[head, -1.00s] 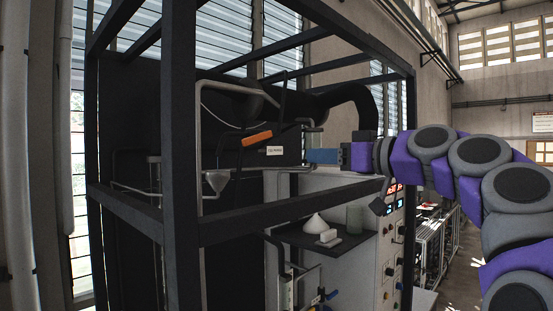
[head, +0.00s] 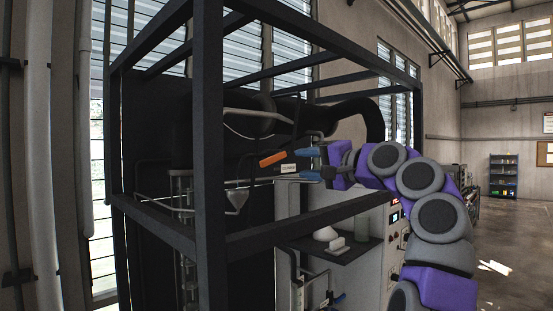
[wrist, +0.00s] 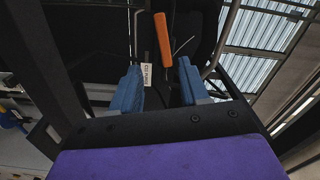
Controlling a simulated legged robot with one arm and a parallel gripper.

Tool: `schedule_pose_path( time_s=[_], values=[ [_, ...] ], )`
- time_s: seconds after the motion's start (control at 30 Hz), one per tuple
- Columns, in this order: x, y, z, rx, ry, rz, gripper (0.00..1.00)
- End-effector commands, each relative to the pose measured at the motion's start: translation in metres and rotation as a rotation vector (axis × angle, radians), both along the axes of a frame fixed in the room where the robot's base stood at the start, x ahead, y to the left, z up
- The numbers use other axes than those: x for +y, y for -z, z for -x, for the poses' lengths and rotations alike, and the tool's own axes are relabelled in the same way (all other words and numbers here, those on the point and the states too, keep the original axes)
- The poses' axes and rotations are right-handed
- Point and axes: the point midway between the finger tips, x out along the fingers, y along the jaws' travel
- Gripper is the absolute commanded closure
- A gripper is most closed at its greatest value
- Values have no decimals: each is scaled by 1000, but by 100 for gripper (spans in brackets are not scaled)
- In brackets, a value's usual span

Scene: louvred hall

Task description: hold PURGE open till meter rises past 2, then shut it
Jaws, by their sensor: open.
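A lever with an orange handle (head: 273,158) is on the dark machine behind the black frame; in the wrist view its handle (wrist: 162,38) lies just beyond and between my fingertips. A small white label (head: 289,169) sits close by, and it also shows in the wrist view (wrist: 146,74); I cannot read it surely. My gripper (head: 306,163), with blue fingers, is open and empty, to the right of the handle and apart from it. In the wrist view my gripper (wrist: 158,70) points toward the lever. A panel with a red display (head: 396,202) is partly behind my arm; its digits are not legible.
Black frame bars (head: 209,150) stand in front of the machine and cross below my gripper. A small dark shelf (head: 345,252) below holds a white cone (head: 326,233) and blocks. A blue-handled valve (head: 338,299) is lower down. Open floor (head: 505,250) lies at right.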

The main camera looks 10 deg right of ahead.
Motion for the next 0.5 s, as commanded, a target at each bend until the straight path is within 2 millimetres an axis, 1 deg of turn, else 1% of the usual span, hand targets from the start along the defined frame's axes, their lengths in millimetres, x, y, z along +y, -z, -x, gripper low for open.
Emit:
schedule_pose_path(
  time_s=[0.03, 0.17, 0.33, 0.5],
  values=[
    [6, 0, -2, 1, -2, 2, 55],
    [13, -2, -5, -1, -2, 3, 55],
    [13, -3, -15, -1, -2, -1, 55],
    [14, -2, -31, 2, 0, -6, 55]
  ],
)
